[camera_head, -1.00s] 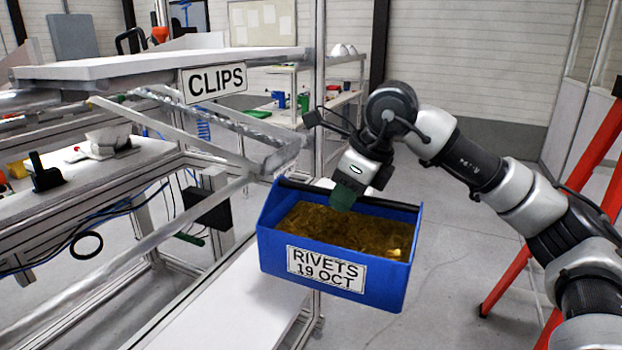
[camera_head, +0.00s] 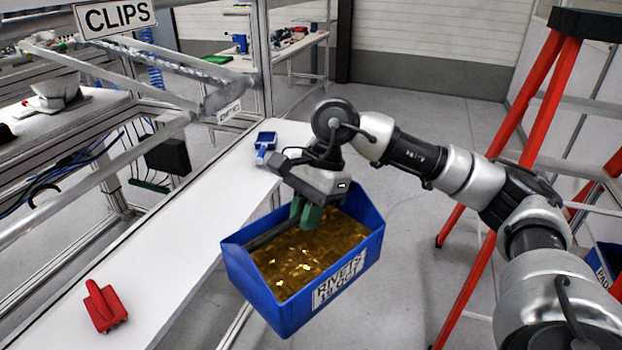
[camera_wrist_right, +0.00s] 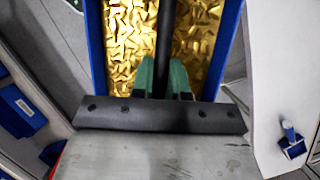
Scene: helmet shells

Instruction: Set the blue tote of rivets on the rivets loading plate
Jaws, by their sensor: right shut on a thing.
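The blue tote (camera_head: 290,318) is full of gold-coloured rivets and has a white label reading RIVETS. It hangs in the air, turned at an angle, just right of a long white plate (camera_head: 190,225). A small label (camera_head: 229,111) on the frame above that plate is too small to read surely. My right gripper (camera_head: 308,213) is shut on the tote's dark handle bar. In the right wrist view, its green fingers (camera_wrist_right: 162,78) stand on either side of the bar (camera_wrist_right: 165,40), with rivets below. My left gripper is out of view.
A red brush-like object (camera_head: 103,305) lies at the plate's near end, a blue dustpan-like one (camera_head: 265,145) at its far end. The plate between them is clear. A red ladder (camera_head: 530,130) stands right, with another blue bin (camera_head: 606,264) beside it. The CLIPS shelf frame is left.

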